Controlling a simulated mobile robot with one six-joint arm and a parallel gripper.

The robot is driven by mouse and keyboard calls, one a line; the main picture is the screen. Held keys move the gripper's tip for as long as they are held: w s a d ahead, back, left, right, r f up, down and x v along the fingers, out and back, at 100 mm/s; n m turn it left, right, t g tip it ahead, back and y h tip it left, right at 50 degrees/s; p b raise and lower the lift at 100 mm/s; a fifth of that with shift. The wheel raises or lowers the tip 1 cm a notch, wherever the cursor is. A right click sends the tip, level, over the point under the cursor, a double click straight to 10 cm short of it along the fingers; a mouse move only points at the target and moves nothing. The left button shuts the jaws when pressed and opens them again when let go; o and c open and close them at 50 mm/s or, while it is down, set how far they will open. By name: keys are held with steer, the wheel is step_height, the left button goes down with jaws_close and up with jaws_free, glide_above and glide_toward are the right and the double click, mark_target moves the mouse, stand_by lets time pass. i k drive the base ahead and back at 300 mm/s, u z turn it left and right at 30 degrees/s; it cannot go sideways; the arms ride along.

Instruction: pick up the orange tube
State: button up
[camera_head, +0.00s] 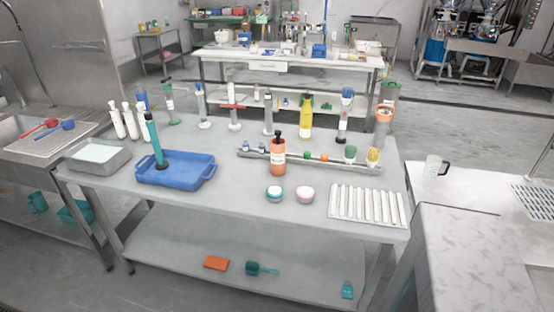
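An orange bottle-like tube (278,160) with a black top and a pale label stands upright near the middle of the metal table (230,215). A second upright cylinder (383,122), orange with a white band, stands at the table's back right corner. I cannot tell for sure which of the two is the orange tube. Nothing touches the black-topped one from the front. My gripper is not in view.
A blue tray (200,180) holds a teal upright tool (155,140). A rail (330,162) with small items runs beside the orange bottle. Two small jars (305,194) and a white ribbed rack (367,206) stand in front. Several bottles and cylinders line the back. The front middle is clear.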

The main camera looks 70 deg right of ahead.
mark_target(278, 151)
steer(key=u, duration=0.05)
steer(key=i, duration=1)
steer(key=z, duration=0.05)
